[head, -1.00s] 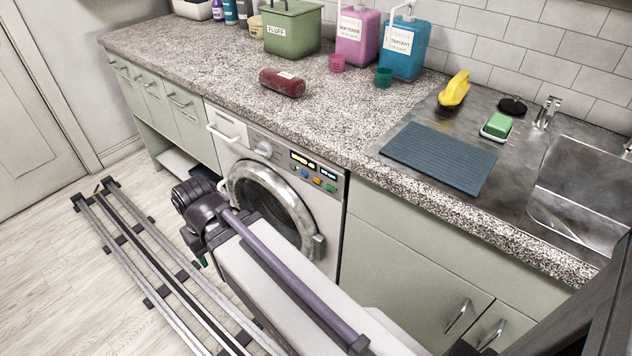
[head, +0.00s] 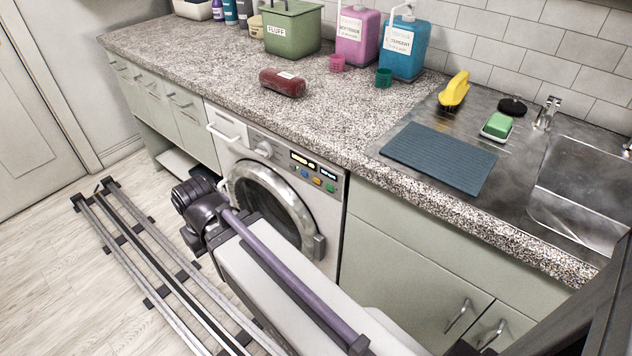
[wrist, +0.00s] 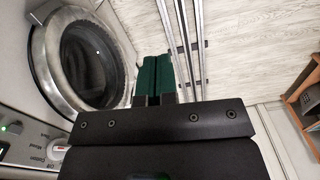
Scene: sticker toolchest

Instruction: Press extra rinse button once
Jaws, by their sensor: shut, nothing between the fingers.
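The washing machine (head: 236,143) is built in under the counter, with its round door (head: 268,205) closed. Its control panel carries a knob (head: 264,149), lit displays and a row of small coloured buttons (head: 317,181). Their labels are too small to read, so I cannot tell which is extra rinse. In the wrist view, my gripper (wrist: 154,78) is shut and empty, with green fingertips beside the round door (wrist: 92,60). Part of the panel (wrist: 40,142) shows at the lower left, away from the fingertips. In the head view my arm hides the gripper.
The granite counter (head: 215,75) above holds a red bottle (head: 283,83), detergent containers and a green FLUFF bin (head: 292,28). Floor rails (head: 140,255) run at the left. Cabinets flank the machine. An orange-brown shelf unit (wrist: 302,105) stands at the right in the wrist view.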

